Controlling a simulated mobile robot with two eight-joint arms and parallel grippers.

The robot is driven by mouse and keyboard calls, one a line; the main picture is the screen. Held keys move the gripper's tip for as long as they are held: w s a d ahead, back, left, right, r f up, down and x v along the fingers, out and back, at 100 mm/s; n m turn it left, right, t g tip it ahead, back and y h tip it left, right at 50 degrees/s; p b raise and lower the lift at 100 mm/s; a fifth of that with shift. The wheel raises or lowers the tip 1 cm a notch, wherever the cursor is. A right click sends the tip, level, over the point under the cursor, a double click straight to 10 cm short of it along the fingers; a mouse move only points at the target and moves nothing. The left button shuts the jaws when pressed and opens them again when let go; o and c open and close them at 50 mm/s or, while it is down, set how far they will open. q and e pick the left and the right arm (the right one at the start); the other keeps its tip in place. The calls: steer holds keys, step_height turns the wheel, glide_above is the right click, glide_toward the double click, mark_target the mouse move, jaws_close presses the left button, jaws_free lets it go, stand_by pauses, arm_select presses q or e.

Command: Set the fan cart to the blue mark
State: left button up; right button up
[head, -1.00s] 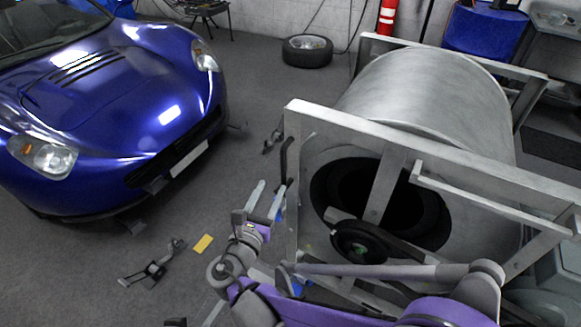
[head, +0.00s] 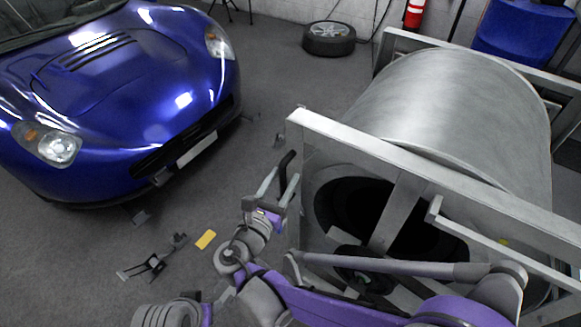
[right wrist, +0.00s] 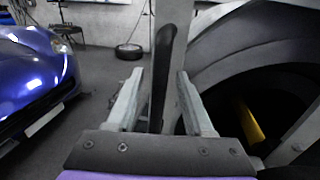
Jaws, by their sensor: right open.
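The fan cart is a large silver drum (head: 450,100) in a pale metal frame with a dark round opening. It stands right of centre in the head view. A black upright handle (head: 285,165) sits at the frame's near left corner. My right gripper (head: 281,182) is open at this handle. In the right wrist view, the handle (right wrist: 166,50) shows between the fingers (right wrist: 160,77), and I cannot tell whether they touch it. I cannot make out a blue mark on the floor now. My left gripper is not in view.
A blue car (head: 120,100) stands at the left. A yellow marker (head: 206,239) and a dark metal stand (head: 152,266) lie on the floor in front of it. A loose wheel (head: 329,38) lies at the back. Grey floor is open between car and cart.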

steer(key=shift+w+d, duration=0.15)
steer(key=shift+w, duration=0.2)
steer(key=shift+s, duration=0.1)
steer(key=shift+c, duration=0.4)
jaws_close()
steer(key=shift+r, duration=0.1)
stand_by(0.6)
